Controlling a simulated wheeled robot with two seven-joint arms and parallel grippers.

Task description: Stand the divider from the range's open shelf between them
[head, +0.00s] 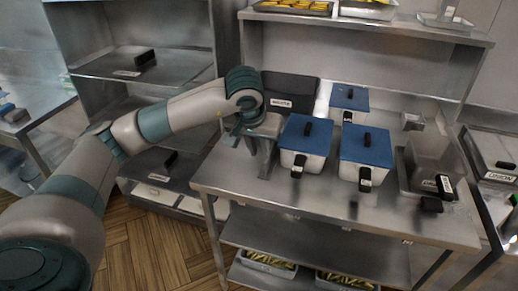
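My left gripper (259,160) hangs fingers down over the left end of the steel counter (225,178). Its two grey fingers look spread, with nothing clear between them. Two white containers with blue lids, a left one (304,143) and a right one (365,157), stand side by side on the counter to the right of the gripper, with a narrow gap between them. A third blue-lidded container (348,98) stands behind. I cannot make out a divider. My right gripper is out of view.
A dark labelled box (290,88) stands behind the gripper. A grey open bin (432,158) stands at the counter's right. An upper shelf (400,32) overhangs the back. Lower shelves hold trays of yellow food (268,262). A shelf rack (150,70) stands at left.

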